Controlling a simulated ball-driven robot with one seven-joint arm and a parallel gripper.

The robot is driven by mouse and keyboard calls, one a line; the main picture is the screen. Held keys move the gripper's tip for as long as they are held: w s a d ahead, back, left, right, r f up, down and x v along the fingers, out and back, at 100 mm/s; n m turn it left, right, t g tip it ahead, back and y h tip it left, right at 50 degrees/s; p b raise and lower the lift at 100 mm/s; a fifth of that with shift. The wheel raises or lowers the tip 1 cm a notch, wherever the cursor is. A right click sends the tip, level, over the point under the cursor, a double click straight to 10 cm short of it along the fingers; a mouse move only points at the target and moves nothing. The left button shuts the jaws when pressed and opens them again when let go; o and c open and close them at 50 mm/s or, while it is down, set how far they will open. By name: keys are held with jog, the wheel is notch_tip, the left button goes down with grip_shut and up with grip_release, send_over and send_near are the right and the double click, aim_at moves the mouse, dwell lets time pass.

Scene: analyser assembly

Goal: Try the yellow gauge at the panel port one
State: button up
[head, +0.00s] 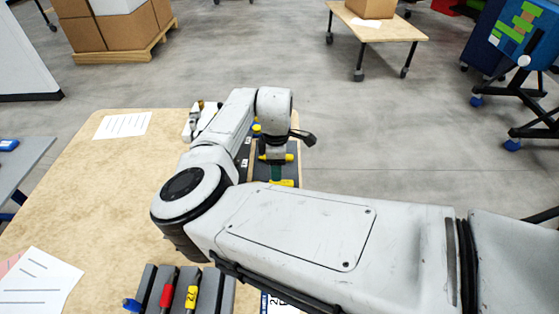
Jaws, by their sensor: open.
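A yellow-handled tool (191,296), which looks like the yellow gauge, lies in a dark grey rack (225,296) at the bottom of the head view, beside a red-handled one (167,294) and a blue-ended one (131,304). My gripper (276,161) is open and points down over a dark panel (262,163) on the far right part of the table, well away from the rack. Yellow parts (286,183) and a green part show close around and below the gripper. My arm hides much of the panel, so I cannot tell which port is which.
The wooden table (110,190) has bare room at left. Papers (123,125) lie at its far left and near left (40,283). Small tools on a white tray (190,128) stand behind my forearm. Open floor (400,130) lies to the right.

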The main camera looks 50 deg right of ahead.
jog(key=shift+f+b, duration=1.55)
jog(key=shift+b, duration=0.35)
jog(key=shift+f, duration=1.65)
grip_shut()
jog(key=r+p, duration=0.3)
jog(key=p, duration=0.1)
jog(key=s+r+p, duration=0.1)
jog(key=r+p, duration=0.1)
jog(key=p, duration=0.1)
jog(key=shift+d+r, duration=0.3)
jog(key=shift+d, duration=0.1)
jog(key=shift+s+d+r+p, duration=0.1)
jog(key=shift+s+r+p, duration=0.05)
jog(key=shift+r+p, duration=0.2)
jog(key=shift+f, duration=0.1)
